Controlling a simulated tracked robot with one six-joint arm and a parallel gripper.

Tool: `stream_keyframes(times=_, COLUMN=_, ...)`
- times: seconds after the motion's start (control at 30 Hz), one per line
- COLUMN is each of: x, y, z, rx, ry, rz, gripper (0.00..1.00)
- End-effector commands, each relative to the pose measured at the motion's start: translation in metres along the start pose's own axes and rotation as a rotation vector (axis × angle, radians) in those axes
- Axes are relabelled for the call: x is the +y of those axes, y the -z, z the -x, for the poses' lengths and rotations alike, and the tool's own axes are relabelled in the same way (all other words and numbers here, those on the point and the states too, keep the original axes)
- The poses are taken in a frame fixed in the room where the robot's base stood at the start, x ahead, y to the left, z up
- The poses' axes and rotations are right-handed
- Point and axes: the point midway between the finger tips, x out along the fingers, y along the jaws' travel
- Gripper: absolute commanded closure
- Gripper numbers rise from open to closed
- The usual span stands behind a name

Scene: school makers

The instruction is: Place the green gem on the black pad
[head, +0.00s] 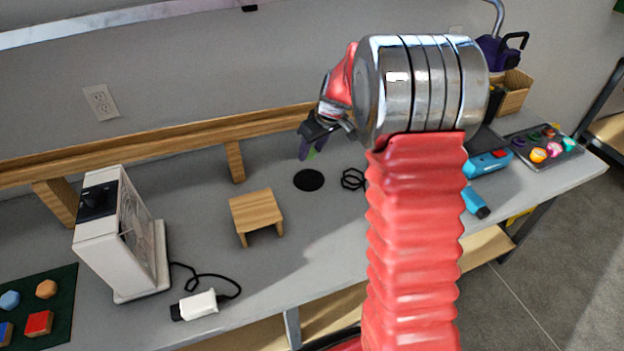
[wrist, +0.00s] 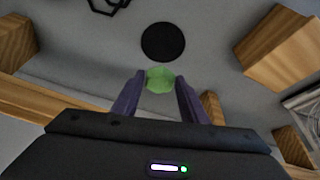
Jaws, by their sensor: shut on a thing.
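The green gem (wrist: 160,80) is held between the two purple fingertips of my gripper (wrist: 158,88) in the wrist view. In the head view my gripper (head: 308,148) is above the grey bench, at the left of the arm, with a small bit of the green gem (head: 311,154) showing between the fingers. The black pad (head: 309,180) is a flat round disc on the bench, just below the gripper in the head view. In the wrist view the pad (wrist: 163,42) shows whole, just beyond the gem. The gem looks raised above the bench and apart from the pad.
A small wooden stand (head: 256,211) is left of the pad, and a black hexagonal outline piece (head: 353,179) is to its right. A wooden rail (head: 190,140) runs behind. A white device (head: 118,240) stands at left. A tray of colourful pieces (head: 568,157) is at right.

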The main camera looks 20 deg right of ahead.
Motion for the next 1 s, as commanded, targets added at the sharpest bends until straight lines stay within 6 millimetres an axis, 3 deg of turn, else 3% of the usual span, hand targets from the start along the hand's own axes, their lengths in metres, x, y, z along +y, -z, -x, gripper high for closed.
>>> stream_keyframes(times=0.17, x=-0.001, y=-0.003, z=-0.007, rx=-0.001, ry=0.001, rz=0.000, gripper=0.82)
stream_keyframes(times=0.53, x=-0.001, y=-0.023, z=-0.056, rx=-0.001, ry=0.001, rz=0.001, gripper=0.82)
stream_keyframes(times=1.0, x=-0.001, y=-0.027, z=-0.066, rx=-0.002, ry=0.001, rz=0.000, gripper=0.82)
